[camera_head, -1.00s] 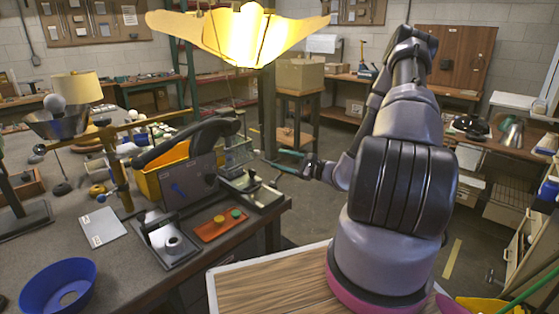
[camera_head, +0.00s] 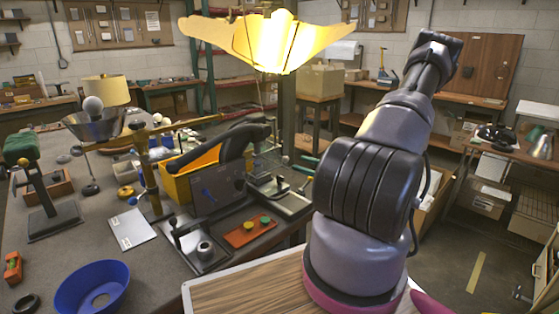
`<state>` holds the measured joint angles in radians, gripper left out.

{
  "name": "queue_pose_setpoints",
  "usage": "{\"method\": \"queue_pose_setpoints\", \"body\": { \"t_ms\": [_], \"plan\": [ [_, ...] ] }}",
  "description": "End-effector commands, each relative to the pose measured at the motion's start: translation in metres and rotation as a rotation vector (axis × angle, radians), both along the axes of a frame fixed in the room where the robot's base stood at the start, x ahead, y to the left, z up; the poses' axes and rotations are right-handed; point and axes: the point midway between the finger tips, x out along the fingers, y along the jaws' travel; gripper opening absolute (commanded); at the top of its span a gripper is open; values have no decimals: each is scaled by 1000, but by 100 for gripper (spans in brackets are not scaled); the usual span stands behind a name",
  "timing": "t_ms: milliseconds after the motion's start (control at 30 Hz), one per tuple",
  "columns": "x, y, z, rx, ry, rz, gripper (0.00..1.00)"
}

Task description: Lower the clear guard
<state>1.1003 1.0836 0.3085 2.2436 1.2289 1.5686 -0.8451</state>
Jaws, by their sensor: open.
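The clear guard (camera_head: 267,163) appears as a small see-through panel at the back right of the bench, behind a dark press-like fixture (camera_head: 270,187). It is small and partly blurred into the background, so I cannot tell its exact angle. Two teal bars (camera_head: 306,160) show just right of it. My arm stands at the right of the view and its upper links fill the space there. My gripper is not visible; it is hidden behind my arm.
A blue bowl (camera_head: 92,290) lies at front left. A lit lamp shade (camera_head: 268,40) hangs above.

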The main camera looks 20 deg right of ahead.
Motion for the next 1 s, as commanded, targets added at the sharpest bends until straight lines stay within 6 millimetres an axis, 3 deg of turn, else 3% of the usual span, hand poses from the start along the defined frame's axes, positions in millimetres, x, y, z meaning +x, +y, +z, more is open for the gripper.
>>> {"method": "queue_pose_setpoints", "body": {
  "t_ms": [200,400,800,833,967,1000],
  "plan": [
    [37,23,0,-1,-1,3,62],
    [59,37,0,-1,-2,2,62],
    [67,41,0,-2,-1,0,62],
    [67,40,0,-2,-1,0,55],
    [67,40,0,-2,-1,0,5],
    [67,40,0,-2,-1,0,0]
  ]
}}
